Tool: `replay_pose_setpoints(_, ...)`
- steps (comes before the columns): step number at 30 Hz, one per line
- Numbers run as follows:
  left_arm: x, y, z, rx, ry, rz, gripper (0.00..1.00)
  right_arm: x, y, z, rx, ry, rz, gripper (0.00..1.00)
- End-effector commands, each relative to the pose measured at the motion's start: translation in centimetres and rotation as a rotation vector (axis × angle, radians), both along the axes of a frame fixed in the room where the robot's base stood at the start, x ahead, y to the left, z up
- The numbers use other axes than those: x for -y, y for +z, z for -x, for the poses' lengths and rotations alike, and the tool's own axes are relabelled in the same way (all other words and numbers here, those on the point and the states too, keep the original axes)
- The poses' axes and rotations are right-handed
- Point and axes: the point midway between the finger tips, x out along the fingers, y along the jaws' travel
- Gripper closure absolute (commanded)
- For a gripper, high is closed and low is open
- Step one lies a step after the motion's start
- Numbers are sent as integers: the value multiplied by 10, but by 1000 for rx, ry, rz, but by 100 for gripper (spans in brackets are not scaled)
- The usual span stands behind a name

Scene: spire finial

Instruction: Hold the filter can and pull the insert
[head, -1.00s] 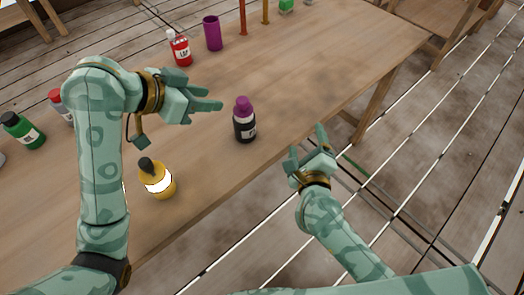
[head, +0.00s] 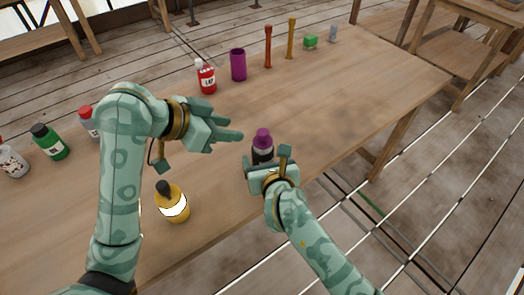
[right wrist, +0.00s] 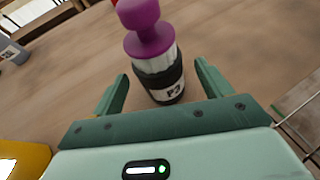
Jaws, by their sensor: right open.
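The filter can (head: 262,156) is dark with a pale label and stands upright on the table. The purple insert (head: 263,136) sits in its top. In the right wrist view the can (right wrist: 163,82) and the knobbed insert (right wrist: 147,30) show ahead, between the lines of the two fingers. My right gripper (head: 266,155) is open at the near side of the can, a finger to each side, with gaps visible. It hides the can's lower part in the head view. My left gripper (head: 232,124) is open and empty, left of the insert, its fingers pointing right toward it.
A yellow bottle (head: 172,205) stands at the near left. A red bottle (head: 206,78), a purple cup (head: 238,65) and several small items stand along the far side. A green bottle (head: 50,143) is at far left. The table (head: 350,95) is clear to the right.

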Motion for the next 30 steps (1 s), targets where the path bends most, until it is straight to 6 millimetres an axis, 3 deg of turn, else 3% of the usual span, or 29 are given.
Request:
replay_pose_setpoints(7, 0, 0, 0, 0, 0, 0, 64, -8, -14, -34, 0, 0, 0, 23)
replay_pose_setpoints(19, 0, 0, 0, 0, 0, 0, 64, -9, -17, -41, 0, 0, 1, 23)
replay_pose_setpoints(24, 0, 0, 0, 0, 0, 0, 64, -9, -18, -40, 0, 0, 1, 70)
replay_pose_setpoints(25, 0, 0, 0, 0, 0, 0, 64, -9, -18, -40, 0, 0, 1, 74)
replay_pose_setpoints(30, 0, 0, 0, 0, 0, 0, 64, -9, -18, -40, -1, 0, 1, 73)
